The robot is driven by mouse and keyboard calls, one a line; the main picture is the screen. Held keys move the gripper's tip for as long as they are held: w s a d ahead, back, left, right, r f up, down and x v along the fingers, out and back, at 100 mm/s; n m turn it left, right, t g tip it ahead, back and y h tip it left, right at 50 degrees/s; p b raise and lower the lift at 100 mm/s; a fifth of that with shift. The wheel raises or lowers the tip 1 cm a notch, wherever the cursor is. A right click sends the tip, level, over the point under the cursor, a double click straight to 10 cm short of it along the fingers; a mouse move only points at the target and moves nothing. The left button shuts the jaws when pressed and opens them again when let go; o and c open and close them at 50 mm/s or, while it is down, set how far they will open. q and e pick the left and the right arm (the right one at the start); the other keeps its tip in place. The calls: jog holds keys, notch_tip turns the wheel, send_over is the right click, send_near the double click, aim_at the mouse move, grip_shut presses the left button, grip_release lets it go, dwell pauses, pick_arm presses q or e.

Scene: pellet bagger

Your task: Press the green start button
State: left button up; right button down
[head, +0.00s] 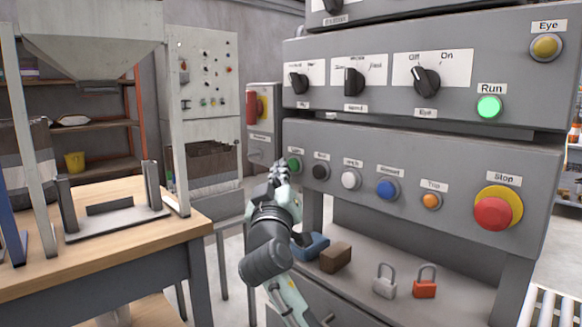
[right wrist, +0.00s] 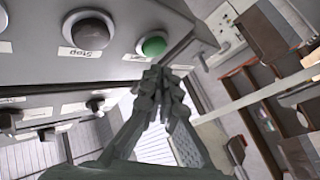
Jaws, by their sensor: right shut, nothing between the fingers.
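The green start button (head: 293,164) is at the left end of the lower grey control panel (head: 455,160). It is partly covered by my right gripper (head: 279,172) in the head view. The right gripper is shut and empty, its fingertips just in front of the button. In the right wrist view the green button (right wrist: 153,45) shows right by the closed fingertips (right wrist: 158,72). I cannot tell whether they touch it. My left gripper is in neither view.
A black button (head: 320,171) sits beside the green one, then white, blue and orange ones. A red stop button (head: 493,213) is at the panel's right. The green Run lamp (head: 489,107) is lit. Two padlocks (head: 385,282) (head: 425,281) stand on the shelf below.

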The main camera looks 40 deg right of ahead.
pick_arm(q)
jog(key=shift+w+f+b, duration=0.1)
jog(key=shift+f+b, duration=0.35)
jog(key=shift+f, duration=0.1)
pick_arm(e)
jog(key=a, duration=0.5)
jog(key=shift+s, duration=0.2)
jog(key=s+a+f+n+g+y+p, duration=0.1)
jog(key=s+f+n+g+y, duration=0.2)
jog(key=f, duration=1.4)
jog(key=s+a+f+n+g+y+p, duration=0.1)
jog(key=f+g+y, duration=0.3)
jog(key=f, duration=1.3)
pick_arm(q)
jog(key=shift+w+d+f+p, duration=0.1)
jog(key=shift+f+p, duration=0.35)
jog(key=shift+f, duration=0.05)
pick_arm(e)
jog(key=s+a+f+g+y, duration=0.2)
jog(key=s+f+g+y, duration=0.1)
jog(key=s+f, duration=0.7)
jog(key=s+a+f+g+y, duration=0.3)
jog(key=s+f, duration=0.8)
jog(key=s, duration=0.1)
jog(key=shift+s+a+n, duration=0.15)
jog(key=shift+a+n, duration=0.15)
jog(key=shift+a, duration=0.05)
